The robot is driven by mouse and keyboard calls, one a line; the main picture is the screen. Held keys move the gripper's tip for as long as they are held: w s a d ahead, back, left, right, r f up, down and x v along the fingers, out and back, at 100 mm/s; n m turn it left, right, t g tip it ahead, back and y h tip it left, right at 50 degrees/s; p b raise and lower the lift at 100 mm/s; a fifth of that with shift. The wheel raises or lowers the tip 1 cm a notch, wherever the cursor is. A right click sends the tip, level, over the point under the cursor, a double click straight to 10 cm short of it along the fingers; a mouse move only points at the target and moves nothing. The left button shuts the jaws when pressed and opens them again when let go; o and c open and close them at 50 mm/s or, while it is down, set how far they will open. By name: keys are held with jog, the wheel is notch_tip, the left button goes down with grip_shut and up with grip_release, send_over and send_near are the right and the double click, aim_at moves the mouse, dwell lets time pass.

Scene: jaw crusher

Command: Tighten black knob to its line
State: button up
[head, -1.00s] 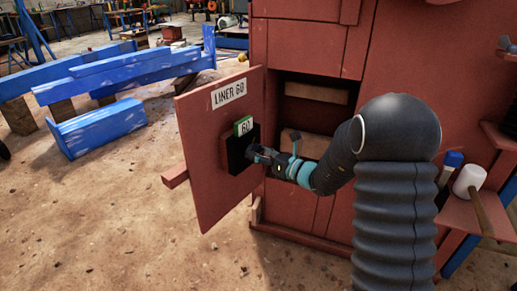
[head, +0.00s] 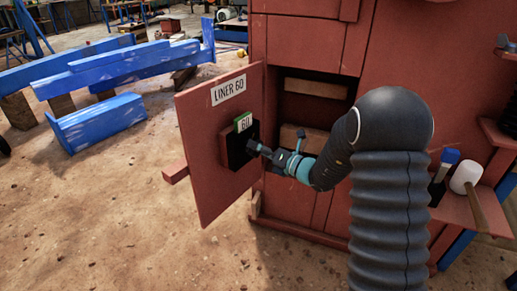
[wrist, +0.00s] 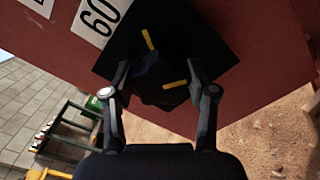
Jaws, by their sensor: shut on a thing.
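The black knob (wrist: 160,74) sits on a black square plate (wrist: 205,47) on the red door. A yellow line (wrist: 149,39) shows at the knob's upper edge in the wrist view. A second yellow mark (wrist: 175,85) lies on the knob's lower right. The two marks are apart and not in line. My gripper (wrist: 161,86) is shut on the knob, one finger on each side. In the head view my gripper (head: 262,149) reaches the black plate (head: 238,152) from the right and mostly hides the knob.
The red cabinet opening (head: 318,102) is behind my arm. A white-headed mallet (head: 467,179) lies on the right shelf. Blue beams (head: 125,70) lie at left.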

dwell(0.3)
jog(key=o, duration=1.2)
jog(key=shift+c, duration=0.2)
jog(key=v, duration=1.2)
